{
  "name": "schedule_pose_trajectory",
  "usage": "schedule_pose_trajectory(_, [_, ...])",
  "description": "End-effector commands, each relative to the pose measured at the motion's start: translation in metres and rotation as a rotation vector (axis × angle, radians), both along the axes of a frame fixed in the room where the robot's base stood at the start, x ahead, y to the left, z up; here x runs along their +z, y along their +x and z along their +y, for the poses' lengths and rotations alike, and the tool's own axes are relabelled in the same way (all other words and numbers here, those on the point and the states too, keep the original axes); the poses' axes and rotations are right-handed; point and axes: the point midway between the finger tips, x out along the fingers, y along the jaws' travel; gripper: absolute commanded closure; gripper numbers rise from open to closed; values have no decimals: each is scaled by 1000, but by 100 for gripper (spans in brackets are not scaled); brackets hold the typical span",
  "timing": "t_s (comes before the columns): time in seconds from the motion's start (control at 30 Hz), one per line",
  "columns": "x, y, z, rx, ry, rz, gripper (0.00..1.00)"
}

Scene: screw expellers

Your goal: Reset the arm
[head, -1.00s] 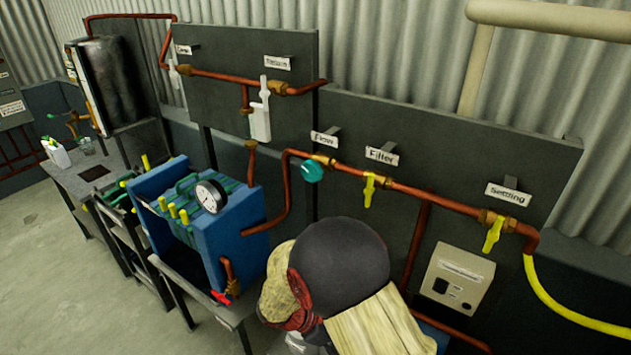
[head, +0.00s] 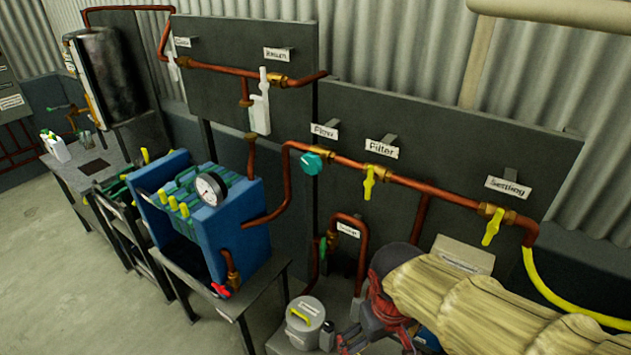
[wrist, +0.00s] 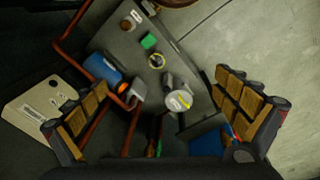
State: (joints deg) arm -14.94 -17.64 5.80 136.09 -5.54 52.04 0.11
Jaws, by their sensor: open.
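My arm (head: 455,290), in a straw-coloured cover, reaches in from the lower right of the head view. My gripper (wrist: 161,82) is open in the wrist view, its two padded fingers wide apart with nothing held between them. In the head view the dark and red end of the arm is low, near the bottom edge, and the fingertips are hard to make out. A white canister (head: 303,324) with a yellow handle stands left of it. It also shows between and below the fingers in the wrist view (wrist: 178,101).
A blue filter press (head: 222,228) with a gauge stands left. A panel (head: 455,150) carries copper pipes and valves behind the arm. Bare floor (head: 45,265) lies at left.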

Motion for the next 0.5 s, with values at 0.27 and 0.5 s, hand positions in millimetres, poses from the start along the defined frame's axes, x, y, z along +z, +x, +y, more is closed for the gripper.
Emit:
schedule_pose_trajectory(0.27, [50, -25, -19, -154, 121, -179, 0])
schedule_pose_trajectory(0.5, [94, -36, -44, -236, 148, -350, 0])
